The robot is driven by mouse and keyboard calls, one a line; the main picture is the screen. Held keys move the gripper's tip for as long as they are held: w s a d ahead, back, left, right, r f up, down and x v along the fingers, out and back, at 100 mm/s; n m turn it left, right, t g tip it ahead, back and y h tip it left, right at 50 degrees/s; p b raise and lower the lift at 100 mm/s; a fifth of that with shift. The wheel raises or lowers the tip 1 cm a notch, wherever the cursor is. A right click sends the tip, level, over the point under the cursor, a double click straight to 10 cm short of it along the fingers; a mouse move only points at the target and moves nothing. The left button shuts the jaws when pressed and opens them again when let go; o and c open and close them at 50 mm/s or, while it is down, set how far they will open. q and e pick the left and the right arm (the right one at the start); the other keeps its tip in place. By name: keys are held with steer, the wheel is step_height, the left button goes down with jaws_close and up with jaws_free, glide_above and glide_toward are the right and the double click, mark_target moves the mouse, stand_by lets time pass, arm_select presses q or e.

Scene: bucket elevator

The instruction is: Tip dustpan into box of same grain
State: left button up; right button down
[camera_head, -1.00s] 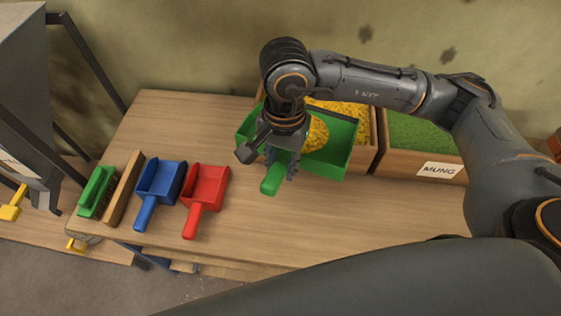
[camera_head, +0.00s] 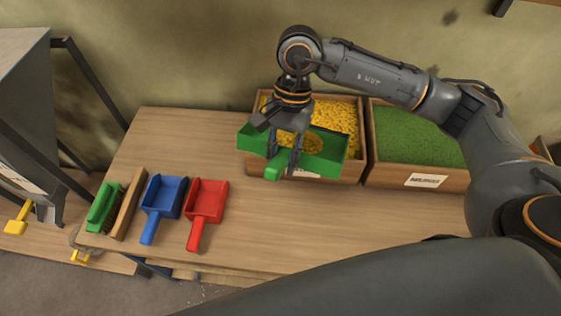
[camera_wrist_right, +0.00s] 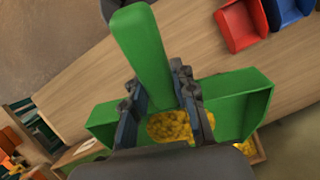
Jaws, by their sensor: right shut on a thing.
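A green dustpan (camera_head: 331,166) holds a heap of yellow grain (camera_head: 318,143). My right gripper (camera_head: 283,160) is shut on its green handle, which also shows in the right wrist view (camera_wrist_right: 140,45). The pan hangs above the front part of a wooden box (camera_head: 354,172) filled with yellow grain (camera_head: 338,113) of similar colour. The dustpan hides part of this box and most of its label. In the right wrist view, grain (camera_wrist_right: 170,126) lies in the green pan (camera_wrist_right: 240,102) between the gripper fingers. My left gripper is not in view.
A box of green grain (camera_head: 385,175), with a label (camera_head: 426,180), stands right of the yellow one. A blue scoop (camera_head: 164,195), a red scoop (camera_head: 207,200) and a green brush (camera_head: 101,207) lie on the left of the wooden table (camera_head: 270,225). The table's middle is clear.

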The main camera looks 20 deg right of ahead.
steer(key=shift+w+d+r+g+y+b, duration=0.15)
steer(key=shift+w+d+r+g+y, duration=0.25)
steer(key=shift+r, duration=0.35)
steer(key=shift+w+d+r+g+y+b, duration=0.1)
steer(key=shift+w+d+r+g+y, duration=0.15)
steer(key=shift+w+d+r, duration=0.4)
steer(key=shift+w+d+r+g+y+b, duration=0.15)
steer(key=shift+w+r+g+y, duration=0.2)
steer(key=shift+r, duration=0.55)
steer(key=shift+w, duration=0.1)
